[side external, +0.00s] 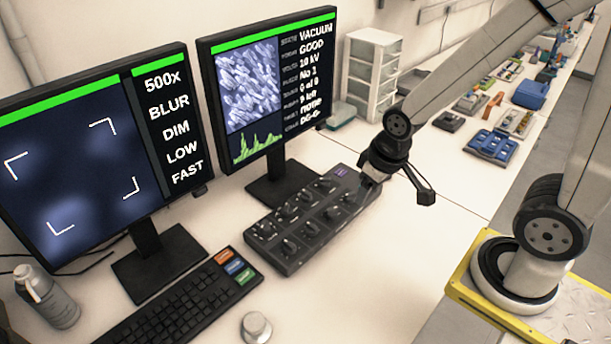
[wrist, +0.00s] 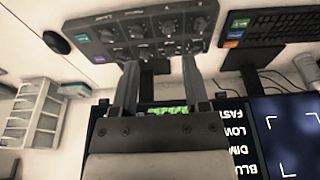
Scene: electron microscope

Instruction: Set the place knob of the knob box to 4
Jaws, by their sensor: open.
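The black knob box (side external: 272,262) lies on the white desk in front of the monitors, with two rows of dark knobs on its sloping top. It also shows upside down at the top of the wrist view (wrist: 86,46). The labels are too small to tell which knob is the place knob or where it points. My gripper (side external: 402,183) is open and empty, near the right end of the box. In the wrist view its two fingers (wrist: 161,64) stand apart, their tips in front of the box; contact with any knob cannot be told.
The left monitor (side external: 85,150) reads 500x, BLUR, DIM, LOW, FAST. The right monitor (side external: 262,80) reads VACUUM GOOD. A keyboard (side external: 180,305), a silver dial (side external: 256,327) and a bottle (side external: 45,297) stand nearby. White drawers (side external: 370,70) stand behind.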

